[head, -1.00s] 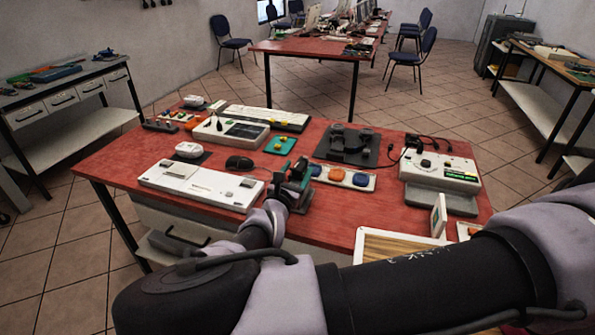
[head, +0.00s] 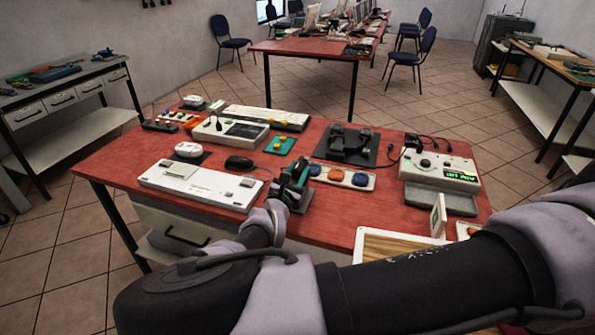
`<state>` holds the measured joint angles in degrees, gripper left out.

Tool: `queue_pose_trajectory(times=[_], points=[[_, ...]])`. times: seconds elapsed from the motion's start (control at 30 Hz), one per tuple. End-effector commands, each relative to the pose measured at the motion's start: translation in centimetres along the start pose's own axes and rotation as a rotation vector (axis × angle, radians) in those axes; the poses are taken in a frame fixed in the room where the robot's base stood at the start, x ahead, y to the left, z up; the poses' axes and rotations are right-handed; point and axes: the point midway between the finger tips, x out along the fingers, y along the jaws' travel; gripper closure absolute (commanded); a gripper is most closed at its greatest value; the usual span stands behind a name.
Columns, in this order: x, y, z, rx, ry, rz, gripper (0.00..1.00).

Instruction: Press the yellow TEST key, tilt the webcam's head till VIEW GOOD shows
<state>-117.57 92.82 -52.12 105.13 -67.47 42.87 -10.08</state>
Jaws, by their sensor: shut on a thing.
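My gripper (head: 294,176) is at the front middle of the red table, seen from behind. It is shut at a small dark upright device on a grey base (head: 300,203), which looks like the webcam. My fingers hide most of its head, so its tilt cannot be read. A pale box with a lit display (head: 461,176) stands at the right. The display shows short green text that I cannot read surely.
A white keyboard-like unit (head: 191,187) lies left of my gripper. A strip with blue and orange buttons (head: 340,176) lies close on its right. A black mat with a dark device (head: 346,145) is behind. A wood-topped tray (head: 390,247) is at the front right. Bare red tabletop shows between.

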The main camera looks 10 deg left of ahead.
Motion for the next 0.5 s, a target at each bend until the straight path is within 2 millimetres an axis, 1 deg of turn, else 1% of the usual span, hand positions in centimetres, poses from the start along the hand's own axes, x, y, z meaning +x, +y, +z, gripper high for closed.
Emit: queue_pose_trajectory(times=[0.1, 0.13, 0.17, 0.2, 0.5], points=[[0.00, 0.00, 0.01, -0.001, 0.000, 0.000, 1.00], [0.00, 0.00, 0.01, -0.001, 0.000, 0.000, 0.59], [0.00, 0.00, 0.01, -0.001, 0.000, 0.000, 0.48], [0.00, 0.00, 0.01, -0.001, 0.000, 0.000, 0.32], [-0.04, 0.01, 0.00, -0.001, 0.000, 0.000, 0.32]])
